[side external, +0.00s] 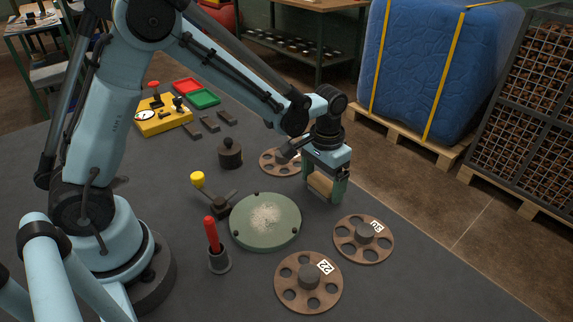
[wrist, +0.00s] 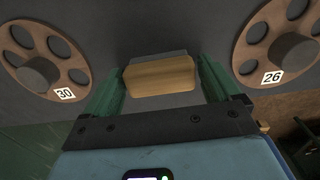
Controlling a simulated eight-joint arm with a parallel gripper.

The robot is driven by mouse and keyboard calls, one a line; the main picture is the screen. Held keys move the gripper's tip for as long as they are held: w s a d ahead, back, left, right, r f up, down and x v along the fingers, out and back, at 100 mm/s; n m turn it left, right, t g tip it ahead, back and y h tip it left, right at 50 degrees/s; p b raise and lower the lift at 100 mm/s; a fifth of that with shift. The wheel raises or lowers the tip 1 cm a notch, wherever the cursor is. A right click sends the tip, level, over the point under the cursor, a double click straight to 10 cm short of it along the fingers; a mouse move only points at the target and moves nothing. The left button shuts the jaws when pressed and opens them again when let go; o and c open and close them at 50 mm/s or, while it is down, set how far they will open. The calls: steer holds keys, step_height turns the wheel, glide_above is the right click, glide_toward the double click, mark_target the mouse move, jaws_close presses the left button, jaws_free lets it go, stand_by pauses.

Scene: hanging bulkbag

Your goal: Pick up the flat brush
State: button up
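The flat brush shows as a pale wooden block (wrist: 160,77) with a dark grey strip along its far edge in the wrist view. In the side view its wooden part (side external: 320,184) shows low between the fingers of my gripper (side external: 325,182). My gripper also shows in the wrist view (wrist: 160,82), with one green finger on each side of the block. The block nearly fills the space between the fingers. I cannot tell whether the fingers press on it or leave a thin gap. The brush's underside is hidden, and I cannot tell whether it touches the dark tabletop (side external: 400,285).
Wheel 30 (side external: 364,239) lies in front of my gripper, another spoked wheel (side external: 281,162) behind it. Wheel 22 (side external: 308,282), a round green dish (side external: 265,221), a yellow-knobbed lever (side external: 210,193) and a red-handled tool (side external: 215,245) stand nearby. A blue bulk bag (side external: 430,60) is beyond.

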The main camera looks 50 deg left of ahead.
mark_target(322, 181)
steer(key=c, duration=0.7)
steer(key=shift+r, duration=0.45)
step_height(322, 181, up, 4)
steer(key=shift+f, duration=0.2)
steer(key=s+d+r, duration=0.2)
steer(key=d, duration=0.1)
steer(key=s+d+r, duration=0.2)
steer(key=d, duration=0.1)
steer(key=s+d+r, duration=0.2)
steer(key=s+d, duration=0.1)
steer(key=shift+s+d+r, duration=0.1)
steer(key=shift+r, duration=0.15)
